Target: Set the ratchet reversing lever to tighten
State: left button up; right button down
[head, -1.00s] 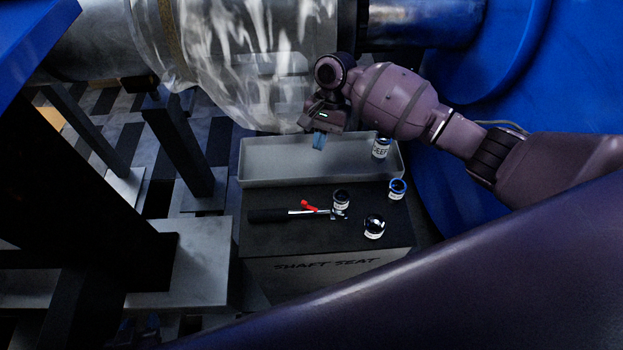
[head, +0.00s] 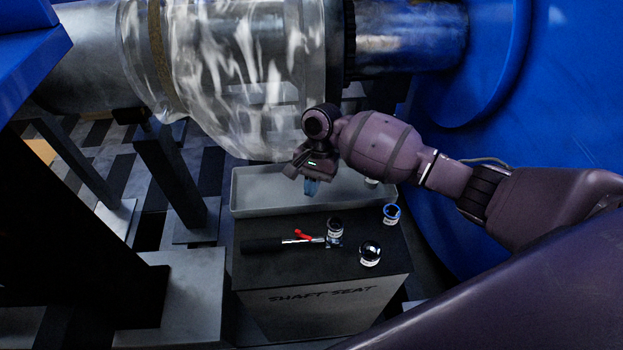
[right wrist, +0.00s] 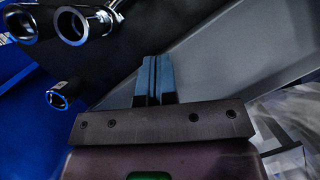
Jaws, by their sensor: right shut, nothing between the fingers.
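The ratchet lies on the black top of the "SHAFT SEAT" block in the head view. Its black handle (head: 265,245) points left, and its red reversing lever (head: 302,235) sticks out near the head at the right end. I cannot tell which way the lever is set. A dark socket (head: 334,226) stands at the ratchet head and partly hides it. My right gripper (head: 311,188) is shut and empty, with blue fingers pointing down over the grey tray, behind the ratchet. The fingers (right wrist: 154,65) are together in the right wrist view. My left gripper is not in view.
Two more sockets, one chrome-topped (head: 370,253) and one blue-ringed (head: 391,214), stand right of the ratchet. The grey tray (head: 262,209) sits at the block's back edge. A plastic-wrapped shaft (head: 225,80) hangs above. Blue housing (head: 470,200) is on the right.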

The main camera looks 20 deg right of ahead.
aim_at(303, 235)
jog(key=b+x, duration=0.1)
jog(key=x, duration=0.4)
jog(key=shift+f, duration=0.1)
jog(key=shift+s+a+f, duration=0.1)
jog(key=shift+s+a, duration=1.3)
jog(key=shift+s, duration=0.05)
